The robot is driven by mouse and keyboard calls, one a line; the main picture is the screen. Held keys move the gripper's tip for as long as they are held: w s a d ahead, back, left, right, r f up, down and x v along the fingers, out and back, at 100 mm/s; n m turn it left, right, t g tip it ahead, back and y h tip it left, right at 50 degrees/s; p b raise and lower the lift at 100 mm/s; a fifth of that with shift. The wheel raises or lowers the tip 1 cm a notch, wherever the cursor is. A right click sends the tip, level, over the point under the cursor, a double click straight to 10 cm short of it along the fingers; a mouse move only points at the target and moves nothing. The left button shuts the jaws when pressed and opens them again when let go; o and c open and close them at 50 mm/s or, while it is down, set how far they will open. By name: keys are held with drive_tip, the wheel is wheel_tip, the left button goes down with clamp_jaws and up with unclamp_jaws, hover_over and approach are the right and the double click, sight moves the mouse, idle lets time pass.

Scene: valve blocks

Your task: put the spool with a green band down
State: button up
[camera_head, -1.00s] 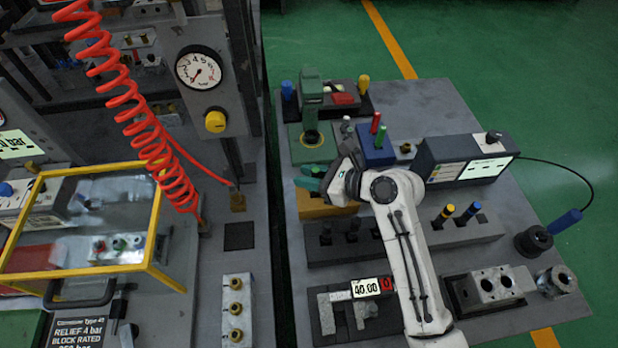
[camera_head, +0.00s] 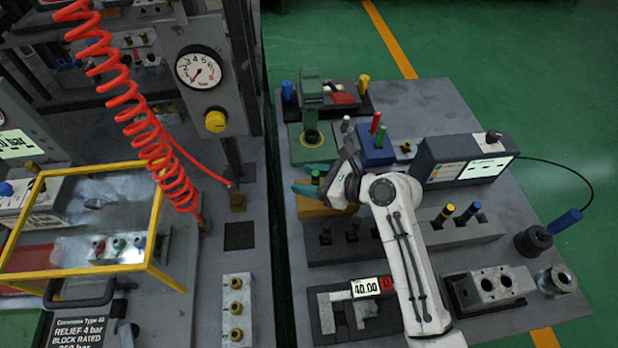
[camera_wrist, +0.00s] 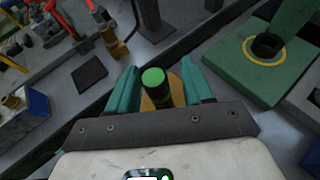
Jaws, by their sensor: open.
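The spool with a green band (camera_wrist: 155,88) stands upright between my fingers in the wrist view, with its green top and dark body showing. Its green top also shows in the head view (camera_head: 316,176). A yellow-orange block (camera_head: 312,207) is under it; the spool's lower end is hidden. My gripper (camera_head: 311,178) is open, with one teal finger on each side of the spool. In the wrist view my gripper (camera_wrist: 160,82) shows a gap beside the spool on the right; contact on the left is hard to judge.
A green press-like fixture (camera_head: 311,110) stands just behind my gripper. A blue block (camera_head: 376,152) with red and green pegs is to the right. A dark rack (camera_head: 430,235) holds yellow- and blue-topped spools in front. A gap separates this table from the left bench.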

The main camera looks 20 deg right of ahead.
drive_tip(key=v, duration=1.2)
drive_tip(key=shift+r, duration=0.2)
